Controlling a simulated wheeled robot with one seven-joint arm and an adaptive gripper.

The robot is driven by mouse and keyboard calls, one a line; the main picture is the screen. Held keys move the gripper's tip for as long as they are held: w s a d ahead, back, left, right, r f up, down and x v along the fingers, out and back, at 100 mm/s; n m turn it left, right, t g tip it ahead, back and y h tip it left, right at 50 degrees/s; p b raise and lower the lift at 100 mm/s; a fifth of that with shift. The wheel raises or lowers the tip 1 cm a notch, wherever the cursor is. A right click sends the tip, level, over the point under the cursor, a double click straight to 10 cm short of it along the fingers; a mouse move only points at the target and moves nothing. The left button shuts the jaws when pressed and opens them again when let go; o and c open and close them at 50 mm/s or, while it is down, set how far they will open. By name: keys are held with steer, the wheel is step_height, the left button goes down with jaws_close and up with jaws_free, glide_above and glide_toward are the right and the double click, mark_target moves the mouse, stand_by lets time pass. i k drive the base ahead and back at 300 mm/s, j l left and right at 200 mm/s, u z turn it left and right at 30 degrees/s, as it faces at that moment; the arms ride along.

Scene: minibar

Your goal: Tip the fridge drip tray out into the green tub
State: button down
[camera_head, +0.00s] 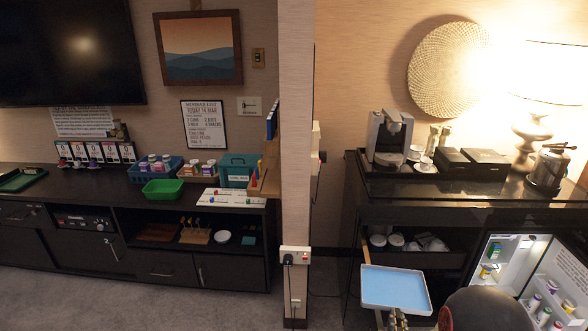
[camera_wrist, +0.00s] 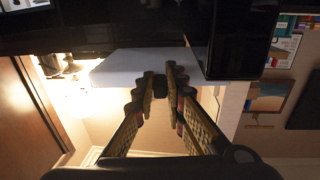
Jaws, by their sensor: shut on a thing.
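The drip tray (camera_head: 396,289), a shallow rectangle with a pale rim and light blue inside, is in the air at lower right in the head view, in front of the right cabinet. It looks about level. My gripper (camera_head: 398,320) is at its near edge, partly cut off by the frame. In the wrist view my gripper (camera_wrist: 161,75) is shut on a small dark grip at the edge of the tray (camera_wrist: 130,66). The green tub (camera_head: 162,189) stands on the left counter, well to the left of the tray and apart from it. I cannot see its inside clearly.
A wall post (camera_head: 296,150) with a socket and plug (camera_head: 294,256) stands between the counters. Beside the tub are a blue crate of bottles (camera_head: 152,171), a white board (camera_head: 222,198) and a teal box (camera_head: 237,169). The open fridge (camera_head: 510,268) is at right. Carpet (camera_head: 225,307) is clear at lower left.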

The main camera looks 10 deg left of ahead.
mark_target(165, 189)
steer(key=i+j, duration=0.1)
steer(key=j, duration=0.5)
steer(key=j+u, duration=0.1)
steer(key=j, duration=0.5)
steer(key=i+j, duration=0.15)
steer(key=j, duration=0.45)
steer(key=i+j, duration=0.3)
steer(key=j, duration=0.2)
steer(key=i+j+u, duration=0.1)
steer(key=i+j, duration=0.25)
steer(key=j, duration=0.2)
steer(key=i+j, duration=0.3)
steer(key=j, duration=0.2)
steer(key=i+j+u, duration=0.1)
steer(key=i+j, duration=0.25)
steer(key=j, duration=0.1)
